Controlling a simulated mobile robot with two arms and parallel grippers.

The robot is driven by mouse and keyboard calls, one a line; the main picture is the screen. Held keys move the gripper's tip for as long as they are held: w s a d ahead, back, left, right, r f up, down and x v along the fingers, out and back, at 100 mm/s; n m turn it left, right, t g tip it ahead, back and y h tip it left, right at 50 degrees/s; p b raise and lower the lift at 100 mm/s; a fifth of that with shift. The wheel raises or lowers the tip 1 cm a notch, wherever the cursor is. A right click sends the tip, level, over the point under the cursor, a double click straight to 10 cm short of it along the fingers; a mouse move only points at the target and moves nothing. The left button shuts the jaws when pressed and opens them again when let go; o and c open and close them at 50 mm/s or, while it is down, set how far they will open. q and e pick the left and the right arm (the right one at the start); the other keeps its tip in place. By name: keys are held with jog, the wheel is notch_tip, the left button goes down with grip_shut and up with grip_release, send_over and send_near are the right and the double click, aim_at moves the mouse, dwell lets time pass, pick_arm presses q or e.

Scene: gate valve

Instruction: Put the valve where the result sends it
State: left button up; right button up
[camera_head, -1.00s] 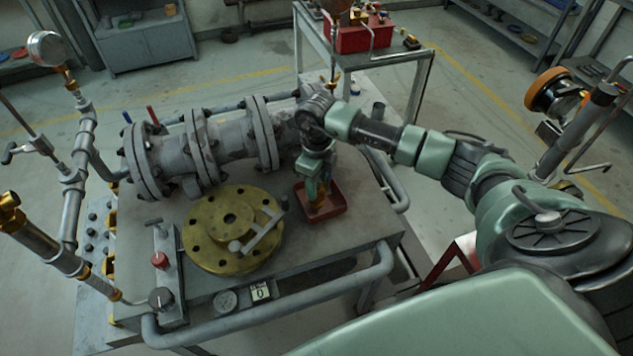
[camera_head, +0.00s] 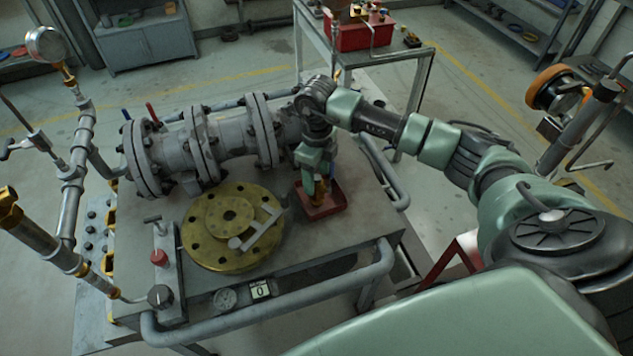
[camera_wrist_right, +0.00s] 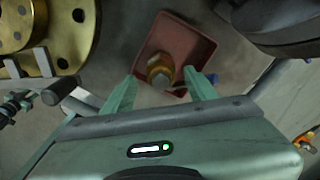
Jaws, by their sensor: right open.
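A brass valve (camera_wrist_right: 160,72) with a hexagonal end stands in the red tray (camera_wrist_right: 190,40), seen from above in the right wrist view. In the head view the red tray (camera_head: 335,203) sits at the right of the bench top, and the brass valve (camera_head: 321,196) is partly hidden by my gripper. My right gripper (camera_head: 320,183) points down over the tray. In the wrist view its two fingers (camera_wrist_right: 165,88) are apart, one on each side of the valve, with gaps showing. A small blue part shows beside the right finger. My left gripper is out of view.
A brass flanged disc (camera_head: 205,245) with a bar handle lies left of the tray. Grey flanged pipework (camera_head: 210,145) runs behind. A counter (camera_head: 261,290) reading 0 and a red button (camera_head: 159,258) are at the front left. A red box (camera_head: 360,32) stands on a farther table.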

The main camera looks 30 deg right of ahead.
notch_tip(320, 180, up, 8)
jog(key=shift+r+b, duration=0.1)
jog(key=shift+b, duration=0.9)
jog(key=shift+r, duration=0.65)
